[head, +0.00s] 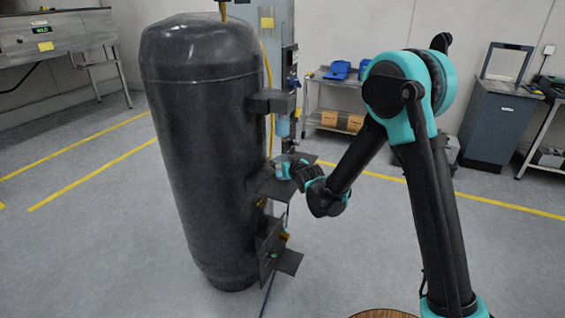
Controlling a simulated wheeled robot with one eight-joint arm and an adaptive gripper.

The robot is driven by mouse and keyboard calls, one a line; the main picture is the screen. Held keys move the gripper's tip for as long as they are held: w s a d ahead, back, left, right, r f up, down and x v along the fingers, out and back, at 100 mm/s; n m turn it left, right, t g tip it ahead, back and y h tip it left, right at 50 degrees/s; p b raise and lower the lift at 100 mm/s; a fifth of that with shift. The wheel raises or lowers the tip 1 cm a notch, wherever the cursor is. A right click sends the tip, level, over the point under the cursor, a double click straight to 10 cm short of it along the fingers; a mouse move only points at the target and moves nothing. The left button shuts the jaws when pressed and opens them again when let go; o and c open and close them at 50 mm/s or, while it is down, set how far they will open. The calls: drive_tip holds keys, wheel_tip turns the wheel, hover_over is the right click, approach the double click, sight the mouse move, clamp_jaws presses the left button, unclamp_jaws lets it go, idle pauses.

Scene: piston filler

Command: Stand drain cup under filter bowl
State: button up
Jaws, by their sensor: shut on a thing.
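The filter bowl (282,126) is a small blue cylinder hanging under a dark block on the right side of the tall black tank. Below it, a flat dark shelf (268,187) sticks out from the tank. My gripper (288,168) reaches in from the right, just above the shelf and below the bowl. It is shut on a small pale, bluish thing that seems to be the drain cup (281,172). The cup looks upright, but the fingers hide part of it. I cannot tell whether its base touches the shelf.
The black tank (200,150) stands close on the left of my gripper. A lower bracket with a plate (289,263) and small fittings sits beneath the shelf. A yellow hose (268,75) runs behind the bowl. A trolley (312,98) stands at the back.

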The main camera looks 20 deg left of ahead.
drive_tip(key=shift+f, duration=0.15)
drive_tip(key=o, duration=1.3)
drive_tip(key=shift+c, duration=0.2)
